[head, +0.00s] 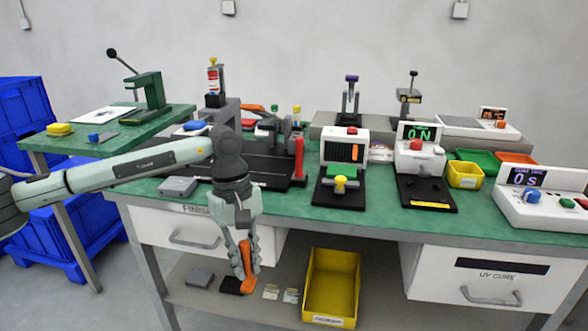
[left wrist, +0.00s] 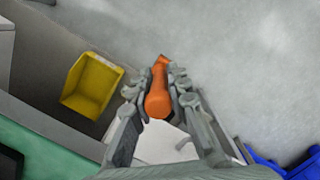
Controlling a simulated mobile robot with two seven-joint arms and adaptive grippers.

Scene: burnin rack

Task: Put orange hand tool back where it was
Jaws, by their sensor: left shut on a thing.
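My left gripper (head: 244,270) points down in front of the green-topped bench, below the level of its top, and is shut on the orange hand tool (head: 248,262). In the left wrist view the orange tool (left wrist: 159,94) lies between the fingers of my left gripper (left wrist: 160,80), with its thicker rounded end towards the camera. The fingers hide part of it. In the head view the lower shelf (head: 205,310) is behind the gripper; I cannot tell how far apart they are. My right gripper is not in view.
A yellow bin (head: 331,288) stands on the lower shelf, right of the gripper; it also shows in the left wrist view (left wrist: 92,85). A grey box (head: 200,277), a black item (head: 231,286) and small cards (head: 271,292) are nearby. A white drawer (head: 185,232) hangs under the bench top (head: 300,207).

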